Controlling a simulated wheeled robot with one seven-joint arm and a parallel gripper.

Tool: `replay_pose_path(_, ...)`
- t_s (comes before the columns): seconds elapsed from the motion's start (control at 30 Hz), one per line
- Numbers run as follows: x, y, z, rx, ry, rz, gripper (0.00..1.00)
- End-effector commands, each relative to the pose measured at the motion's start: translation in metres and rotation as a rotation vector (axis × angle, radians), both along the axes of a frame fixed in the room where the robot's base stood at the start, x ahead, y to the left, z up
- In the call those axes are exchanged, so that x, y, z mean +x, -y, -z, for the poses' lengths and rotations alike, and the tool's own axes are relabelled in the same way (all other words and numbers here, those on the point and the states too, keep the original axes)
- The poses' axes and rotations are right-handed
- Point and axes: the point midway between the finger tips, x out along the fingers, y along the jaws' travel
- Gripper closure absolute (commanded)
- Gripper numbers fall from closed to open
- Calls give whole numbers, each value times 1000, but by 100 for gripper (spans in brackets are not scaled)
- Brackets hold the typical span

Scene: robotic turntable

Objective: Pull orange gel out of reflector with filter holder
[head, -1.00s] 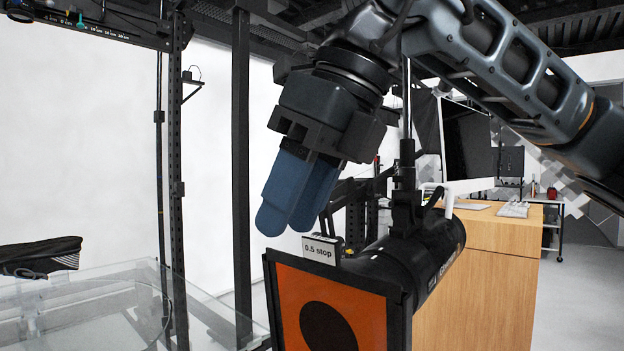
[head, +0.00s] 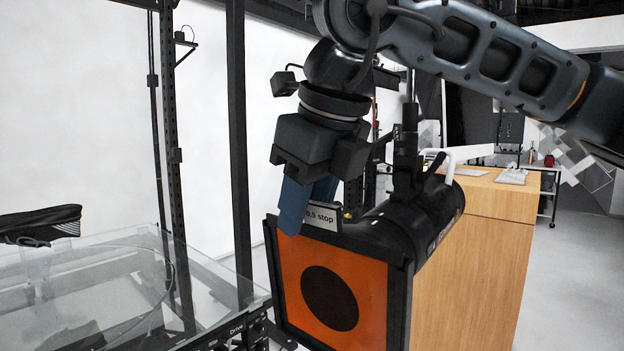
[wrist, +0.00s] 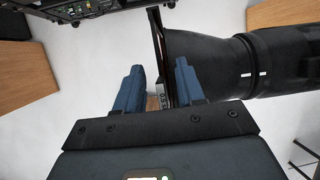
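The orange gel (head: 362,285) sits in a black frame on the front of the reflector (head: 418,235), with a dark round hole in its middle. The filter holder's light tab (head: 322,217), marked "0.5 stop", stands up from the frame's top edge. My gripper (head: 306,208) points down at the tab, its blue fingers partly covering the tab's left end. In the wrist view, the two fingers of my gripper (wrist: 160,82) are apart, with the tab (wrist: 165,100) between them, nearer the right finger. I see no finger closed on it. The reflector (wrist: 205,65) lies to the right.
A glass-topped turntable (head: 90,290) with a dark shoe (head: 40,225) on it stands at the left. A wooden cabinet (head: 480,260) is behind the reflector at the right. A black upright post (head: 240,150) stands behind my gripper.

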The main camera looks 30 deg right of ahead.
Motion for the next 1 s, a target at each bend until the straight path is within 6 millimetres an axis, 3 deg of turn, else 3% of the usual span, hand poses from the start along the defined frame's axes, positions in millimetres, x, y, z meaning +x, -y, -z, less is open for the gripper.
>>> replay_pose_path(0.3, 1, 0, 2, 0, 1, 0, 62)
replay_pose_path(0.7, 1, 0, 2, 0, 1, 0, 100)
replay_pose_path(1.0, 1, 0, 1, 0, 1, 0, 100)
